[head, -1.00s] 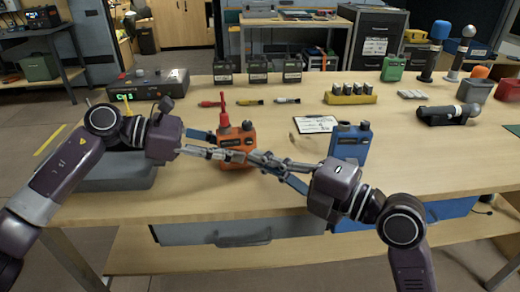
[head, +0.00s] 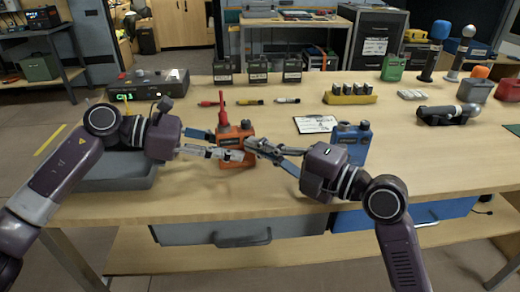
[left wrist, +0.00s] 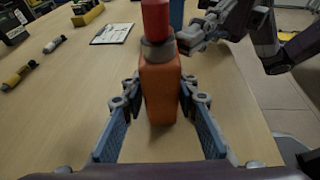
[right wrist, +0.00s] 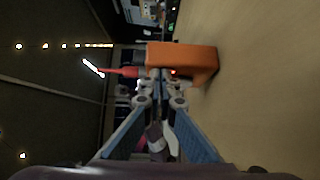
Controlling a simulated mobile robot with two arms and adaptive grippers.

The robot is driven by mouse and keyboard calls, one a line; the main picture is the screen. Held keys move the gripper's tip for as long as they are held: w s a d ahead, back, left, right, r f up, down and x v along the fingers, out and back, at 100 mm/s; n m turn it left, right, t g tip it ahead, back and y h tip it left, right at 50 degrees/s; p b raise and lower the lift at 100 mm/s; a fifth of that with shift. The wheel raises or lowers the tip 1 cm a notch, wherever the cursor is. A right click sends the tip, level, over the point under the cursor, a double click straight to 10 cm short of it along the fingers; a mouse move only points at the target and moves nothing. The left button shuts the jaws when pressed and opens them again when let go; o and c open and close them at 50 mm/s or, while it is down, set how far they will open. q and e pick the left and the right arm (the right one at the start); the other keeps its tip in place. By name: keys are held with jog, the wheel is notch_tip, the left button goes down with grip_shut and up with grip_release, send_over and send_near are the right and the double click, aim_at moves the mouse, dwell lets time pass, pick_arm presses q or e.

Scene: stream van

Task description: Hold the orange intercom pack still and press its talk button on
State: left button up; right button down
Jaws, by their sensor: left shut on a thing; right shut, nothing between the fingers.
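The orange intercom pack (head: 236,133) stands upright on the table, with a red antenna-like top piece (left wrist: 156,20). My left gripper (left wrist: 160,92) is shut on it, with a finger at each side of its body. My right gripper (head: 250,143) is shut and empty, its tips at the pack's right side in the head view. In the right wrist view the tips (right wrist: 162,78) overlap the orange body (right wrist: 190,58); I cannot tell whether they touch. A small red spot shows beside the tips; I cannot tell whether it is the talk button.
A blue pack (head: 352,138) stands to the right, close to my right gripper. A clipboard (head: 314,124) lies behind it. A grey tray (head: 120,176) lies under my left arm. The table's front right is clear.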

pick_arm(q)
jog(key=shift+s+d, duration=0.25)
jog(key=shift+s, duration=0.15)
pick_arm(e)
jog(key=shift+w+d+f, duration=0.1)
jog(key=shift+w+d, duration=0.1)
jog(key=shift+w, duration=0.15)
jog(key=s, duration=0.4)
jog(key=shift+s+d, duration=0.2)
jog(key=shift+s, duration=0.15)
pick_arm(q)
jog(key=shift+w+a, duration=0.15)
jog(key=shift+w, duration=0.05)
pick_arm(e)
jog(key=v, duration=0.9)
jog(key=shift+s+d, duration=0.15)
jog(key=shift+s, duration=0.05)
pick_arm(q)
jog(key=o, duration=1.3)
